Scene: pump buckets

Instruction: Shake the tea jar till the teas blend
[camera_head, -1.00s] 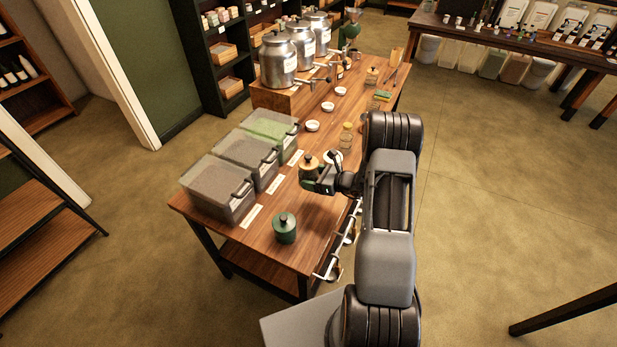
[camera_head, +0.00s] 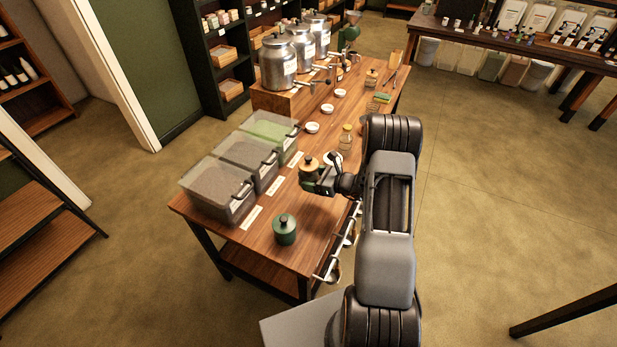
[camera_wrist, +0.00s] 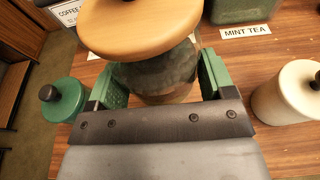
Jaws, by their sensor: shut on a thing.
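The tea jar (camera_wrist: 165,75) is a see-through jar with a dark, greenish-brown fill and a wide wooden lid (camera_wrist: 140,25) with a black knob. My gripper (camera_wrist: 155,88) is shut around the jar's body, one green-padded finger on each side. In the head view the jar's lid (camera_head: 309,163) shows at the end of my gripper (camera_head: 317,178), over the wooden table. Whether the jar's base touches the table is hidden, and how mixed the contents are cannot be told.
A green lidded jar (camera_head: 285,229) stands at the table's near end. A white jar (camera_wrist: 290,92) stands to the right in the wrist view. Clear bins (camera_head: 219,190) line the table's left side. Metal urns (camera_head: 278,62) and small white bowls (camera_head: 312,127) stand farther back.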

